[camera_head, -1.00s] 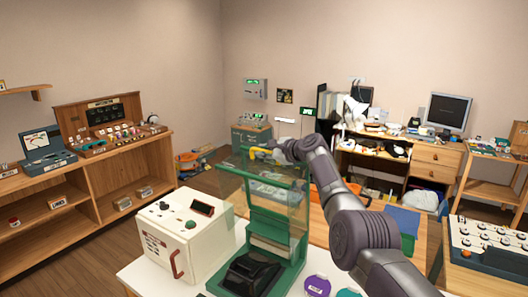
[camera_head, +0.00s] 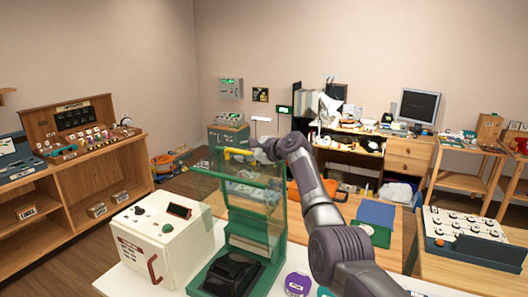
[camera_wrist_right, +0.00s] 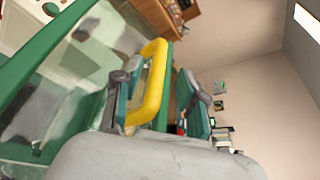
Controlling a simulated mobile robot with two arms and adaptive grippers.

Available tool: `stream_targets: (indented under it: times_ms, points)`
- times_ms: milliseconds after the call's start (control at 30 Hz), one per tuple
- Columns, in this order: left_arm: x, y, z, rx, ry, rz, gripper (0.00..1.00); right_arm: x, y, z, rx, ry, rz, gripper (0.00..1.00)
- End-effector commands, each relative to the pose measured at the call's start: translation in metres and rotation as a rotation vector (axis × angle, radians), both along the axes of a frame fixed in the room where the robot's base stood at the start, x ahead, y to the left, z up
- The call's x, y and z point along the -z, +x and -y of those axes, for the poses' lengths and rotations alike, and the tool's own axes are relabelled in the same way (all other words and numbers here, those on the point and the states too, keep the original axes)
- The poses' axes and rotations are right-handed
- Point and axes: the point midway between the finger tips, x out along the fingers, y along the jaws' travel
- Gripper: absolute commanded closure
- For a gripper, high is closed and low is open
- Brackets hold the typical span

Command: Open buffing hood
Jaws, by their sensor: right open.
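The buffing hood (camera_head: 236,195) is a clear panelled cover with green edges on a green machine (camera_head: 210,272). It stands raised and tilted, with a black block (camera_head: 232,272) uncovered below. Its yellow handle (camera_head: 236,152) is at the top edge. My right gripper (camera_head: 254,153) is at this handle. In the right wrist view the yellow handle (camera_wrist_right: 154,82) lies between the spread dark fingers of my right gripper (camera_wrist_right: 158,92); I cannot tell whether they touch it. My left gripper is not in view.
A white box with a red handle (camera_head: 160,245) stands just left of the machine on the white table. A purple disc (camera_head: 298,284) lies right of it. A wooden shelf unit (camera_head: 80,185) is at left; desks with a monitor (camera_head: 419,106) are behind.

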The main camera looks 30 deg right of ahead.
Motion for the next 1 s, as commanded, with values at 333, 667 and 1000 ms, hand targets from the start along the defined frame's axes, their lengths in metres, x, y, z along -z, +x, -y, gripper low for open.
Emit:
stream_targets:
  times_ms: [333,667,1000]
  points:
    - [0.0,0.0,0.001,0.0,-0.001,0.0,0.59,-0.014,-0.047,0.02,0.002,-0.003,0.0,0.59]
    - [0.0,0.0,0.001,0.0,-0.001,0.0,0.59,-0.025,-0.083,0.035,0.001,-0.003,-0.003,0.59]
    - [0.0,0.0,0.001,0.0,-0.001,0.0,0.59,-0.027,-0.087,0.036,0.001,-0.002,-0.004,0.59]
